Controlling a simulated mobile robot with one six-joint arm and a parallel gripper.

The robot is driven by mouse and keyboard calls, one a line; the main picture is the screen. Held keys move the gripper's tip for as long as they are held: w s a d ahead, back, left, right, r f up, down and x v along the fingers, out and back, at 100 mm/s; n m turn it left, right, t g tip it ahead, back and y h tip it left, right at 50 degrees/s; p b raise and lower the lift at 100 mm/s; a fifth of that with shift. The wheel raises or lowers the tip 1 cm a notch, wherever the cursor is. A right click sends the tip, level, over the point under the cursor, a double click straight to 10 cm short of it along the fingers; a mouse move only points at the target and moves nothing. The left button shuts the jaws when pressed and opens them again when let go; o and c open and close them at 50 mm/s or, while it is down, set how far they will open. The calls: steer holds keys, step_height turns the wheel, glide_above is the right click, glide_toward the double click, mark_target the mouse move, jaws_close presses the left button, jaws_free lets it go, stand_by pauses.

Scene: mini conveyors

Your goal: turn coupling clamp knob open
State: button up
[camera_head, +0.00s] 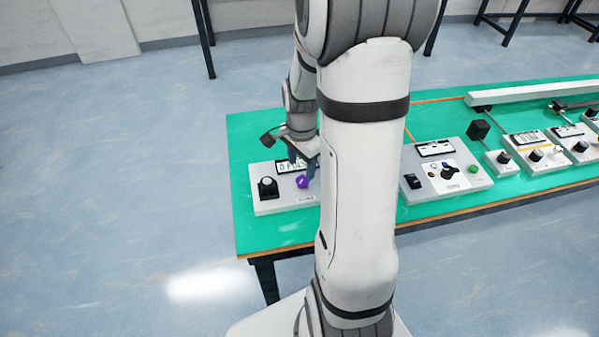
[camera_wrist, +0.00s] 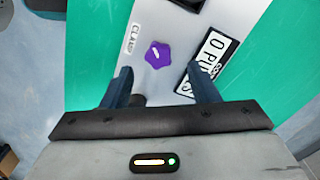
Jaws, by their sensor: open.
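The clamp knob is a purple, lobed knob with a white mark on its top. It sits on a light grey panel at the left end of the green table, and in the wrist view the knob (camera_wrist: 158,54) lies ahead of my fingertips, beside a label reading CLAMP (camera_wrist: 132,39). My gripper (camera_wrist: 165,82) is open, with its two dark blue fingers apart and nothing between them at their tips. In the head view my gripper (camera_head: 303,167) is just above the purple knob (camera_head: 302,182). I cannot tell the exact gap between fingers and knob.
A black-and-white display plate (camera_wrist: 213,54) lies right of the knob, near my right finger. Other control panels (camera_head: 446,180) stand farther right on the green table (camera_head: 245,150). My arm hides part of the table.

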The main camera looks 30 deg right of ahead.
mark_target(303, 179)
steer(key=f, duration=0.5)
steer(key=shift+d+f, duration=0.15)
steer(key=shift+d, duration=0.1)
steer(key=c, duration=1)
steer(key=shift+o, duration=0.2)
